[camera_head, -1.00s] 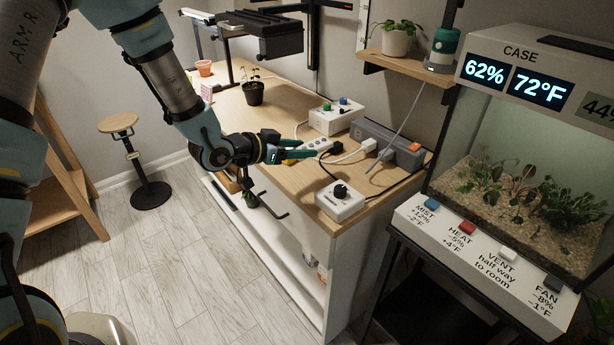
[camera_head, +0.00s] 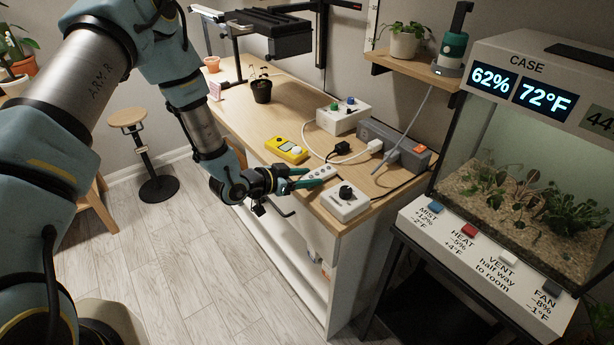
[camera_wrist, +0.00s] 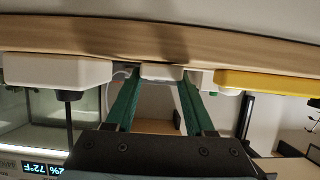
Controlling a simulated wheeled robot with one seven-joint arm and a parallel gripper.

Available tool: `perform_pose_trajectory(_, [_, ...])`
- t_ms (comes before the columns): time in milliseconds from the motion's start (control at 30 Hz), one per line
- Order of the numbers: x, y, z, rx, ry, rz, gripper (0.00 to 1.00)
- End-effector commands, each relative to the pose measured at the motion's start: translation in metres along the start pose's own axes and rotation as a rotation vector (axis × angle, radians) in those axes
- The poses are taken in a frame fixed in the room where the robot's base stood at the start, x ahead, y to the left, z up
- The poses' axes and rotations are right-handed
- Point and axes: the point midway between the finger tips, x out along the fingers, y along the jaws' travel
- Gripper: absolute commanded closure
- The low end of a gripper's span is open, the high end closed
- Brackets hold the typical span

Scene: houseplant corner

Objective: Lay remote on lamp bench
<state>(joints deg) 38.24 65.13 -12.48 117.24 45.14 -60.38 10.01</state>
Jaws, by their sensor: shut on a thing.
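The remote (camera_head: 319,173) is a small white slab with several grey buttons. My gripper (camera_head: 302,178) is shut on its near end with teal fingers and holds it at the front edge of the lamp bench (camera_head: 262,124), toward the right end. In the wrist view the remote (camera_wrist: 162,73) shows pale between the fingertips, close to the bench's wooden edge (camera_wrist: 130,42). I cannot tell whether it touches the bench top. The black lamp (camera_head: 268,33) stands over the far left part of the bench.
A yellow meter (camera_head: 287,150) lies left of the remote, and a white box with a black knob (camera_head: 344,203) sits close on its right. Behind are cables, a grey box (camera_head: 393,145) and a white two-knob box (camera_head: 338,117). Bare wood lies left of the meter.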

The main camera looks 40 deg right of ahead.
Motion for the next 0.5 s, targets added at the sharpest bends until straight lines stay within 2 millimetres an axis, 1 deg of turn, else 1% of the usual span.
perform_pose_trajectory(133, [0.0014, 0.0, 0.0036, 0.0, 0.0, 0.0, 1.0])
perform_pose_trajectory(167, [0.0013, 0.0, 0.0034, 0.0, 0.0, 0.0, 0.45])
perform_pose_trajectory(400, [0.0008, 0.0, 0.0022, 0.0, 0.0, 0.0, 0.18])
perform_pose_trajectory(433, [0.0008, 0.0, 0.0022, 0.0, 0.0, 0.0, 0.16])
perform_pose_trajectory(500, [0.0008, 0.0, 0.0022, 0.0, 0.0, 0.0, 0.16])
